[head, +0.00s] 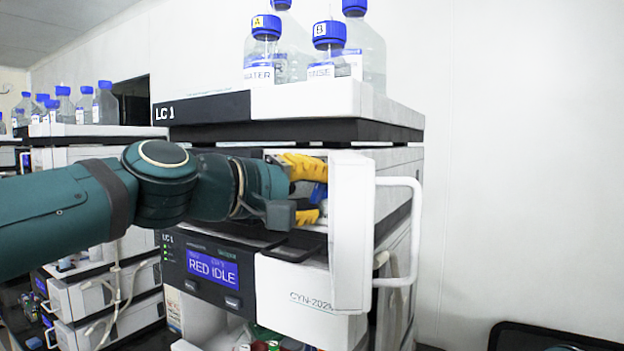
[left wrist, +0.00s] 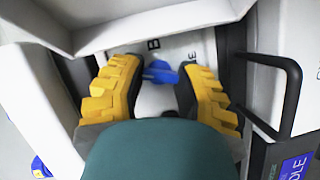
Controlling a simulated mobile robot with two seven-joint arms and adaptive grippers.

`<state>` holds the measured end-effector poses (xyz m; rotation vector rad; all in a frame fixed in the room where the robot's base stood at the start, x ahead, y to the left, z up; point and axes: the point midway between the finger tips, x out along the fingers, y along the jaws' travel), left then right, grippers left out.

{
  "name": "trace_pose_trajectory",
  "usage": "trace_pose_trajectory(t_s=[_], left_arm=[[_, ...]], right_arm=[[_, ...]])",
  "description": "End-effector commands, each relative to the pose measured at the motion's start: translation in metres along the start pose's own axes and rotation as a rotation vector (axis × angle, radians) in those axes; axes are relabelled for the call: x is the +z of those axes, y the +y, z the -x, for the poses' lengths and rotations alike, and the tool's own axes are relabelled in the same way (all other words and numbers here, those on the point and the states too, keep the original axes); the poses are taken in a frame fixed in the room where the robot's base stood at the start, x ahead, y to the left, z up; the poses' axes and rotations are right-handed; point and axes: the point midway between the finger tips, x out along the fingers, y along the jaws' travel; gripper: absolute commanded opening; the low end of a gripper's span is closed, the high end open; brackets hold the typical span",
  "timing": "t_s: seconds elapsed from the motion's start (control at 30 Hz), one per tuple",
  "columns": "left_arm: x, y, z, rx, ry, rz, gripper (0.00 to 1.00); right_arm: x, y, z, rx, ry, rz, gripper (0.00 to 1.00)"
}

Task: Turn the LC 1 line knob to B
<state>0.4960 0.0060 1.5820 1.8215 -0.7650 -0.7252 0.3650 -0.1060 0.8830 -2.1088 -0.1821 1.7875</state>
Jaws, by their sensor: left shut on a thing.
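The LC 1 unit (head: 203,108) stands in front of me, with its white door (head: 351,230) swung open. My left gripper (head: 309,189) reaches into the opening behind the door. In the left wrist view, its yellow fingers (left wrist: 160,78) are shut on the blue line knob (left wrist: 162,73). Blue of the knob also shows between the fingers in the head view (head: 319,194). A letter B and part of another label show on the white panel beyond the knob. The fingers hide part of the knob, so I cannot tell its exact setting. My right gripper is not in view.
Bottles A (head: 265,50) and B (head: 328,50) with blue caps stand on top of the unit. The door handle (head: 416,230) sticks out to the right. More stacks with bottles stand at the left.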

Motion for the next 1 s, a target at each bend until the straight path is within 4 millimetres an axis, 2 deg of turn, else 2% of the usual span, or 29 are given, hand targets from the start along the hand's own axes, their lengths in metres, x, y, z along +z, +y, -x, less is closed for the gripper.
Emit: trace_pose_trajectory(t_s=[0.03,0.2,0.53,0.57,0.6,0.63,1.0], left_arm=[[-0.0010,0.0032,0.0005,-0.015,0.001,-0.036,0.00],[-0.0006,0.0018,0.0004,-0.046,0.001,-0.113,0.00],[-0.0002,0.0007,0.0003,-0.050,0.002,-0.123,0.00],[-0.0002,0.0007,0.0003,-0.050,0.002,-0.123,0.47],[-0.0002,0.0007,0.0003,-0.050,0.001,-0.123,0.61],[-0.0002,0.0007,0.0003,-0.050,0.001,-0.123,0.67],[-0.0003,0.0010,0.0041,-0.049,0.002,-0.122,0.67]], right_arm=[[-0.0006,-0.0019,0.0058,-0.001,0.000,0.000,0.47],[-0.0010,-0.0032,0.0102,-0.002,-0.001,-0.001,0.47],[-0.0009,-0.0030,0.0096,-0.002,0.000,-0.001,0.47],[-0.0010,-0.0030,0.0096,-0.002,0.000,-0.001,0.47],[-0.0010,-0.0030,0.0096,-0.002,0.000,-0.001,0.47],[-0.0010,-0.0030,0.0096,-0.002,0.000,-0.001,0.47],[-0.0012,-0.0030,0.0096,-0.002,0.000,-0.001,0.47]])
